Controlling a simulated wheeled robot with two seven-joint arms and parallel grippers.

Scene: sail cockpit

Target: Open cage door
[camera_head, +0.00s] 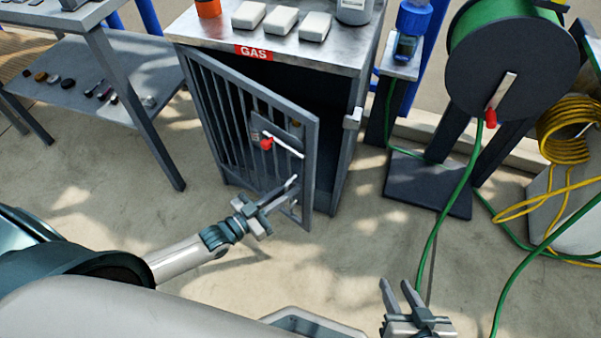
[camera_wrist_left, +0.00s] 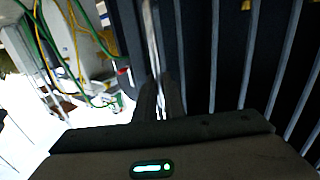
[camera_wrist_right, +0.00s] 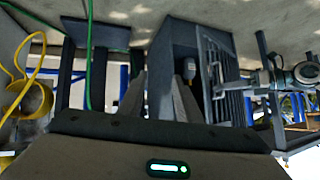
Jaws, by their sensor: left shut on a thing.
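The grey barred cage door (camera_head: 289,128) hangs ajar on the front of the gas cage (camera_head: 347,150), swung outward with a dark gap at its right side. It carries a plate with a red knob (camera_head: 267,143) and a pale handle bar. My left gripper (camera_head: 290,187) is shut at the door's lower right part; its fingers (camera_wrist_left: 164,92) meet a pale upright bar in the left wrist view. The exact grip spot is partly hidden. My right gripper (camera_head: 400,287) is open and empty, low in front of the cage. The door (camera_wrist_right: 222,75) also stands ajar in the right wrist view.
The cage top holds an orange item (camera_head: 208,8), several white blocks (camera_head: 283,20) and a grey container. A green hose reel (camera_head: 510,60) and coiled yellow hose (camera_head: 565,130) stand at right. A shelf table (camera_head: 110,75) is at left. Floor before the door is clear.

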